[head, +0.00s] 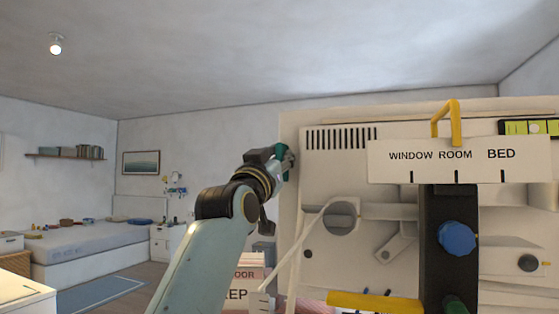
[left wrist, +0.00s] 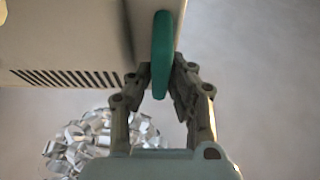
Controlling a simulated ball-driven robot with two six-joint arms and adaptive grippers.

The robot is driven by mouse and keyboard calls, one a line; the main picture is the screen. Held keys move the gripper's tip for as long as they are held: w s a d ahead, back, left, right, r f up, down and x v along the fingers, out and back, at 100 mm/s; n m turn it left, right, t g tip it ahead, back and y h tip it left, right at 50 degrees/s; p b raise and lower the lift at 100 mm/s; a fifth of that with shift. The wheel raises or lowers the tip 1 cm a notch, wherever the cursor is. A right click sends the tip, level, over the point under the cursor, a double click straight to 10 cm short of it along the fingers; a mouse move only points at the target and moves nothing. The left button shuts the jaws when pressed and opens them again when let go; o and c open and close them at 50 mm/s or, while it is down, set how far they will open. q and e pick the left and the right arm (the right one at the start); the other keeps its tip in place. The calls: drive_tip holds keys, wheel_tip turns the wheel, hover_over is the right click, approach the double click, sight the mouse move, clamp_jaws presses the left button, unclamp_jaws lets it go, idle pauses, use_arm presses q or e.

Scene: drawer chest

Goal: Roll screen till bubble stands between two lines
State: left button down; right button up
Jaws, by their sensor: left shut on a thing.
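A pale panel (head: 320,165) with a slotted vent stands in front of me in the head view; I cannot tell whether it is the screen. At its upper right is a yellow-green level vial (head: 530,127) in a dark frame, cut by the picture edge. Dark lines show on it; the bubble's place is too small to tell. My left gripper (head: 284,163) is at the panel's left edge, shut on a green handle (left wrist: 161,55). In the left wrist view its fingers (left wrist: 161,78) sit on both sides of the handle. My right gripper is not in view.
A white sign (head: 458,163) reading "WINDOW ROOM BED", with a yellow hook (head: 452,118), is in front of the panel. Below are a blue knob (head: 457,238) and a yellow bar (head: 375,301). Shiny crumpled strips (left wrist: 85,140) lie below the panel. A bed (head: 95,250) is far left.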

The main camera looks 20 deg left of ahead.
sight(280, 112)
use_arm(q)
drive_tip(key=c, duration=1.6)
unclamp_jaws()
drive_tip(key=shift+f, duration=0.1)
drive_tip(key=shift+o, duration=0.2)
drive_tip(key=shift+w, duration=0.2)
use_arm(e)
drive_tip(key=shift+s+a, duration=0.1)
use_arm(q)
wheel_tip(280, 112, up, 10)
drive_tip(key=shift+f, duration=0.1)
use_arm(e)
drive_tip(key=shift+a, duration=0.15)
